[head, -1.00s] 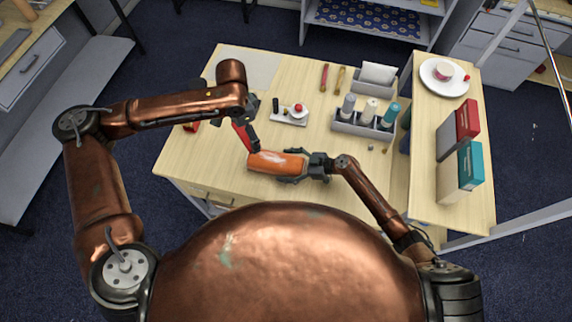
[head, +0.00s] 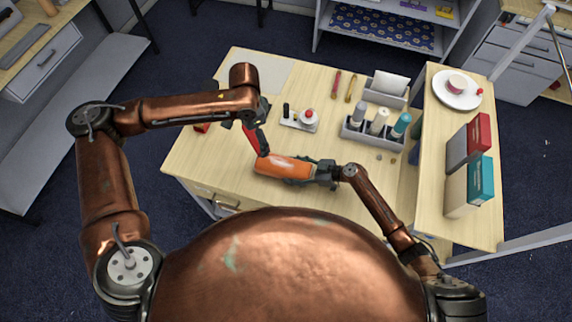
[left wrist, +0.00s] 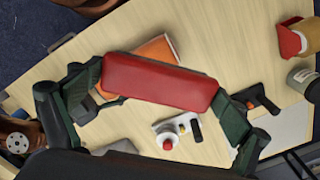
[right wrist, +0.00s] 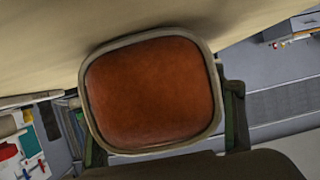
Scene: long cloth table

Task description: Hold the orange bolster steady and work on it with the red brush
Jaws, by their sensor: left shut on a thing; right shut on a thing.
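The orange bolster (head: 275,166) lies on its side on the wooden table, near its front edge. My right gripper (head: 322,173) is shut on its right end; the bolster's round brown-orange end fills the right wrist view (right wrist: 150,92). My left gripper (head: 255,122) is above and is shut on the red brush (head: 258,141), which slants down to the bolster's upper left end. The brush tip is at or just above the surface; I cannot tell whether it touches. In the left wrist view the red brush (left wrist: 160,82) lies between the fingers, covering part of the bolster (left wrist: 158,50).
Behind the bolster are a small white holder with a red-topped piece (head: 300,120) and a grey rack of bottles (head: 362,138). A raised shelf on the right carries a cup on a saucer (head: 457,101) and upright books (head: 480,180). The table left of the bolster is mostly clear.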

